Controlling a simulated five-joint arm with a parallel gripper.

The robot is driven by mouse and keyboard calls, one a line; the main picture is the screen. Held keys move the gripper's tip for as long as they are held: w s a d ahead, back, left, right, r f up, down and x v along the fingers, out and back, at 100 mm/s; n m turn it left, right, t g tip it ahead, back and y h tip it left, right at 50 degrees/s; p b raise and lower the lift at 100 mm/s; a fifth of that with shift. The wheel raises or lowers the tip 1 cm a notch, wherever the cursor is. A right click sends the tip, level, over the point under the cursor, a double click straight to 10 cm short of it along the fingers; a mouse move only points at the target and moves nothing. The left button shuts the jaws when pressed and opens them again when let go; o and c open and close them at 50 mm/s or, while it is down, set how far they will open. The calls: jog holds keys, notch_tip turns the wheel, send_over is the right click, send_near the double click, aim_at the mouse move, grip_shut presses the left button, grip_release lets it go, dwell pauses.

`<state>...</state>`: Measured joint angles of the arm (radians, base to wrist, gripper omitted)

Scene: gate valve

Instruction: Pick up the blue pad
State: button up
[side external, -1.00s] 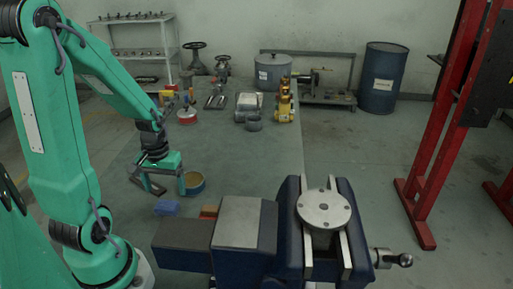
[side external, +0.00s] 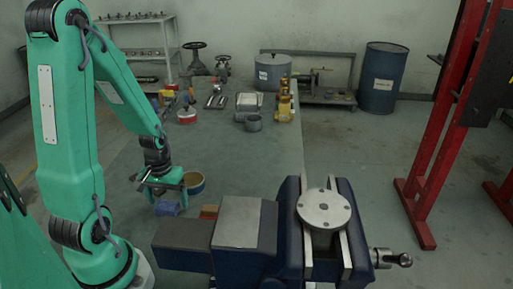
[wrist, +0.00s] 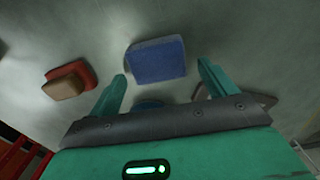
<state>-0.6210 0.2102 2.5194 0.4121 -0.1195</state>
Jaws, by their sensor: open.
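The blue pad (side external: 167,208) lies on the green bench top, left of the vise; my gripper partly overlaps it in the side view. In the wrist view the blue pad (wrist: 157,60) lies flat, beyond and between the fingertips. My gripper (side external: 167,200) points down over the pad. It also shows in the wrist view (wrist: 162,72), with its two green fingers apart and nothing between them. The gap between fingertips and pad is hard to judge.
A red and tan block (wrist: 72,78) lies left of the pad in the wrist view. A round container (side external: 195,183) stands close behind the gripper. The large blue vise (side external: 285,240) is at the right.

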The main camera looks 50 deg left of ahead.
aim_at(168, 201)
jog(key=c, duration=1)
jog(key=shift+r, duration=0.15)
jog(key=shift+c, duration=0.2)
jog(key=shift+r, duration=1.75)
jog(key=w+d+r, duration=0.1)
jog(key=d+r, duration=0.6)
jog(key=d, duration=0.4)
jog(key=shift+d, duration=0.35)
jog(key=shift+r, duration=0.1)
jog(key=shift+o, duration=0.3)
